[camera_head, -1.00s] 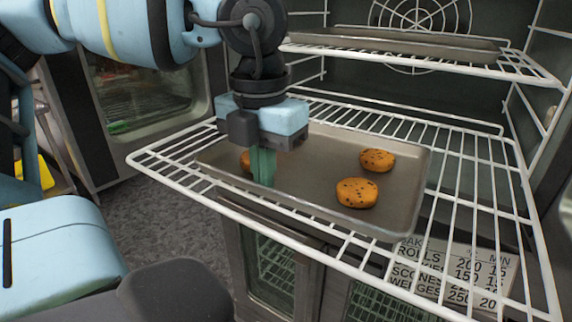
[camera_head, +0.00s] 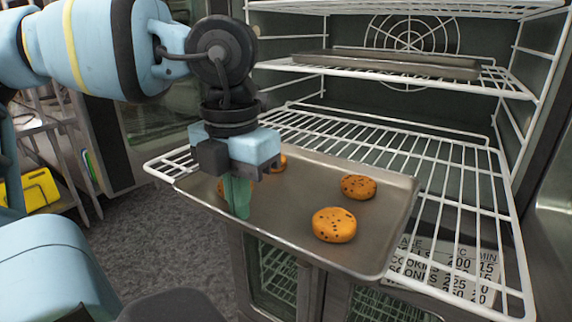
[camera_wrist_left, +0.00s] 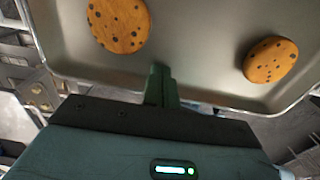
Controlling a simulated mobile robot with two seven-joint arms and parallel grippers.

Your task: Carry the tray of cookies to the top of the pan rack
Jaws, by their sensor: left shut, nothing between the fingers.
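The grey metal tray (camera_head: 290,225) lies on the oven's wire shelf (camera_head: 470,240), with its near part sticking out past the shelf's front edge. Several orange speckled cookies lie on it, two of them clear (camera_head: 334,225) and (camera_head: 358,187); others are partly hidden behind my gripper. My left gripper (camera_head: 237,200) points down at the tray's near left side, fingers shut with nothing between them. In the left wrist view its fingertips (camera_wrist_left: 160,72) are at the tray's near rim, between two cookies; whether they touch cannot be told. I cannot identify the pan rack. My right gripper is not in view.
A second tray (camera_head: 390,62) lies on the oven shelf above. A metal stand with a yellow item (camera_head: 38,190) is at the left. Bare grey floor (camera_head: 150,240) lies left of the oven. A printed baking chart (camera_head: 450,270) shows below the shelf.

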